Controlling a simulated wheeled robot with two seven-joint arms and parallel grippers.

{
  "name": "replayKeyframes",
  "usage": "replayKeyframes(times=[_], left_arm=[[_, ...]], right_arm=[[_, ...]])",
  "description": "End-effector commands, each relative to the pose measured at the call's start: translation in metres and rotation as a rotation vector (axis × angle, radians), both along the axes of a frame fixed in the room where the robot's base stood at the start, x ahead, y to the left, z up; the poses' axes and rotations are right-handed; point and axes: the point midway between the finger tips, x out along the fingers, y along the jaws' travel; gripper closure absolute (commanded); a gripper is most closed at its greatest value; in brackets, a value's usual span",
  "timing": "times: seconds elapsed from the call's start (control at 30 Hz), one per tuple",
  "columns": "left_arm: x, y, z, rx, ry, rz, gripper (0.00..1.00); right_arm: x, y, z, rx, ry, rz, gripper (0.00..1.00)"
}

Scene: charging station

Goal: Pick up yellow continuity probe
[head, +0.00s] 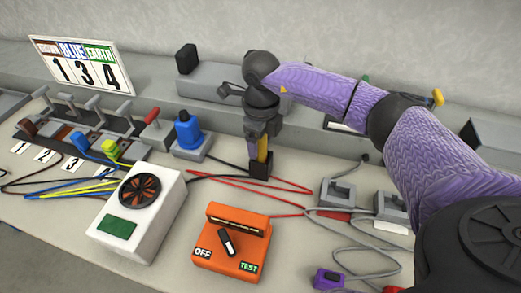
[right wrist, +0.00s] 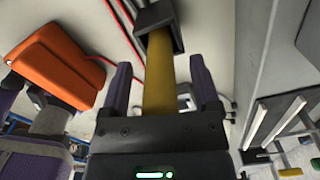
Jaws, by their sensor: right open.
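The yellow continuity probe (head: 262,149) stands upright in a small black holder (head: 260,169) at the back middle of the bench. In the right wrist view the probe (right wrist: 159,82) runs up into the black holder (right wrist: 158,24). My right gripper (head: 262,132) points down over the probe from above. Its purple fingers are apart on either side of the probe, with a gap visible on both sides. The gripper hides the probe's upper part in the head view. My left gripper is not in view.
An orange tester (head: 232,243) with OFF and TEST labels stands in front. A white box (head: 137,213) with a fan is left of it. Red cables (head: 243,182) run beside the holder. A blue plug (head: 187,132) stands left, and grey clamps (head: 337,192) lie right.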

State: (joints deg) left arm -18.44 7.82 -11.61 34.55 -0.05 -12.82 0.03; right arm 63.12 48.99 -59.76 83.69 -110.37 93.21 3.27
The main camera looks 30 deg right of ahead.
Motion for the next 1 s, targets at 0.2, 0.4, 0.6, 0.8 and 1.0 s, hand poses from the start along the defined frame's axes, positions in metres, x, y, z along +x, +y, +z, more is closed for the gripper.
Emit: replayKeyframes(times=[0.2,0.4,0.6,0.8,1.0], left_arm=[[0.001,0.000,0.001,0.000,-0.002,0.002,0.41],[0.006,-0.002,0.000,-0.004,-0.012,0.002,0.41],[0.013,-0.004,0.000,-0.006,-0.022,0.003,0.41],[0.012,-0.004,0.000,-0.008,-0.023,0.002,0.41],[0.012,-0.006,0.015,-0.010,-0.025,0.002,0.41]], right_arm=[[0.000,0.000,0.001,0.000,-0.001,0.000,0.33],[0.000,0.000,0.001,0.000,-0.001,0.000,0.76],[0.000,0.000,0.001,0.000,-0.001,0.000,1.00],[0.000,0.000,0.002,0.000,-0.001,0.000,1.00],[0.001,0.000,0.045,0.000,-0.005,-0.001,1.00]])
